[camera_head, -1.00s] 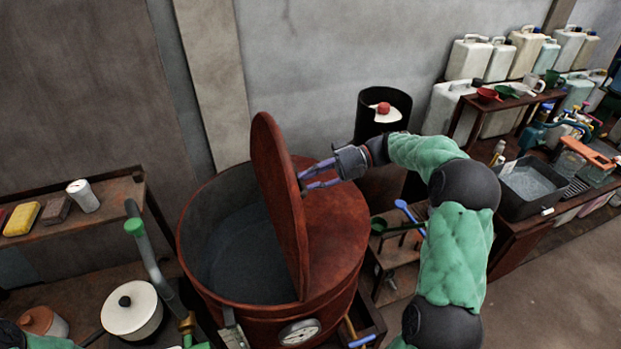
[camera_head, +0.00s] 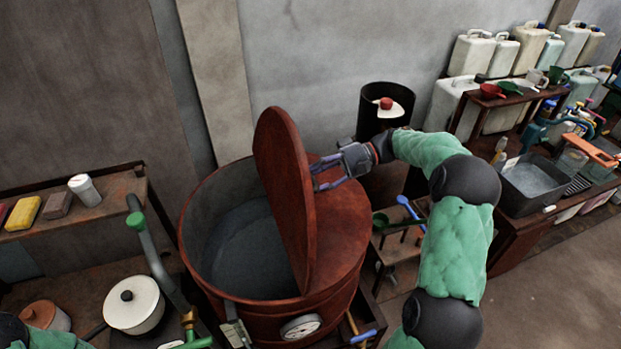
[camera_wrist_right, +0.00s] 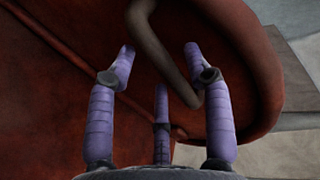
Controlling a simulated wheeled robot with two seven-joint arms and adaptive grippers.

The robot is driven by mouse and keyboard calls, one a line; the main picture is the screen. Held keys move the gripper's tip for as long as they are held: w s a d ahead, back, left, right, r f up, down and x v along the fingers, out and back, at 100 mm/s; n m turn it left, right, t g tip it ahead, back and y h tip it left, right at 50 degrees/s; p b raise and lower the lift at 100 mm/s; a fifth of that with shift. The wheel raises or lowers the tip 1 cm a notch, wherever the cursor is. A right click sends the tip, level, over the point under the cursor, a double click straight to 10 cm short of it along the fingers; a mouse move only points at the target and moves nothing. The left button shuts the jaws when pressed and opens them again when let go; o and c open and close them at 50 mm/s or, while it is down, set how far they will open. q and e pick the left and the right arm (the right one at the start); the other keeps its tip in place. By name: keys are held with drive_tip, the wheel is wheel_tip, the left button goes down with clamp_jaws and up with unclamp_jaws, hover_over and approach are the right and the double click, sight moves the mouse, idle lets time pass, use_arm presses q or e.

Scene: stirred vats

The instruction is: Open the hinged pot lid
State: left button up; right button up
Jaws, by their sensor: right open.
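The large red-brown pot (camera_head: 262,312) stands in the middle of the head view, with dark liquid (camera_head: 250,250) in its open left half. Its hinged lid (camera_head: 284,190) stands up steeply along the middle of the top. My right gripper (camera_head: 318,178) is at the right face of the lid. In the wrist view its purple fingers (camera_wrist_right: 160,65) are spread, with the lid's bent grey handle bar (camera_wrist_right: 165,45) between or just beyond their tips. I cannot tell if they touch it. My left gripper is not visible; only a bit of my left arm shows at the lower left.
A white lidded pot (camera_head: 133,304) and a green-handled pipe (camera_head: 150,250) stand to the left. A black bin (camera_head: 368,124) is behind on the right. A small stand with a blue-handled tool (camera_head: 410,212) is right of the pot. Jugs (camera_head: 470,52) line the back right.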

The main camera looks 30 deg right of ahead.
drive_tip(key=v, duration=1)
drive_tip(key=shift+d, duration=0.25)
drive_tip(key=shift+f, duration=0.1)
